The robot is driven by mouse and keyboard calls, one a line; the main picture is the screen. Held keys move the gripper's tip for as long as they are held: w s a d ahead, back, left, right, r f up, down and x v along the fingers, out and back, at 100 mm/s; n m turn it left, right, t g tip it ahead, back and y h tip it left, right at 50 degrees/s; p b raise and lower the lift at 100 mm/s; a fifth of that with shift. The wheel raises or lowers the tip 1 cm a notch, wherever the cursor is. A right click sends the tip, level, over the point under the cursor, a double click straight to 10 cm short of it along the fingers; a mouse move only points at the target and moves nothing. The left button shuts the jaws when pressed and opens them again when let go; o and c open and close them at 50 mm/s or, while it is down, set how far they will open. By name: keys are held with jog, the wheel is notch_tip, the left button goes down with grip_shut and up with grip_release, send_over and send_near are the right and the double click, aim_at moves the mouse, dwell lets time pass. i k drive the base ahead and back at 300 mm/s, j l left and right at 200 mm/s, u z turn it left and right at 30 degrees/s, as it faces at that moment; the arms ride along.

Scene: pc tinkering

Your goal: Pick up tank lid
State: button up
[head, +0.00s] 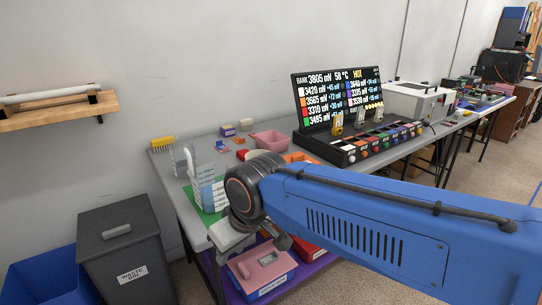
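A clear tank (208,190) with blue contents and pale labels stands on the near left part of the grey table. I cannot make out for sure which piece is its lid; a clear upright panel (178,160) stands just behind it to the left. My blue arm reaches in from the right, and its dark wrist joint is right beside the tank, hiding part of it. My gripper (235,238) is below that joint at the table's front edge. Its fingers are not clear, and I see nothing certain in it.
A pink tray (270,140) and small parts lie behind the tank. A display panel (338,97) and a rack of coloured slots (367,144) stand farther right. A pink-lidded box (262,268) is below the table. A waste bin (127,245) stands at left.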

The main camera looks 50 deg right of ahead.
aim_at(299, 156)
jog(key=z, duration=1.25)
